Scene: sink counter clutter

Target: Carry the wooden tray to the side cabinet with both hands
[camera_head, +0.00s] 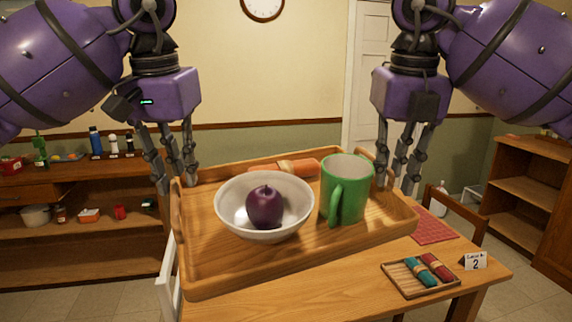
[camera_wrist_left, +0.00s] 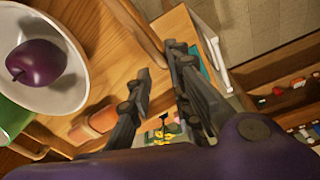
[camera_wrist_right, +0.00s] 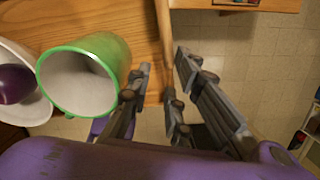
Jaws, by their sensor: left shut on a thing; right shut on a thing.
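The wooden tray (camera_head: 215,270) is held up above the table between my two grippers, slightly tilted in the head view. It carries a white bowl (camera_head: 232,217) with a purple round fruit (camera_head: 264,207) inside, a green mug (camera_head: 349,190) on the right, and an orange-brown roll-shaped thing (camera_head: 299,167) behind. My left gripper (camera_head: 178,190) is shut on the tray's left side; its fingers straddle the rim in the left wrist view (camera_wrist_left: 160,85). My right gripper (camera_head: 398,188) is shut on the tray's right side; its fingers straddle the rim in the right wrist view (camera_wrist_right: 160,80).
A wooden table (camera_head: 340,292) lies below, with a small tray of colored rolls (camera_head: 420,275), a number card (camera_head: 475,261), a red mat (camera_head: 434,226) and chairs. A cabinet with bottles and pots (camera_head: 75,186) stands at the left. An open shelf unit (camera_head: 530,190) stands at the right.

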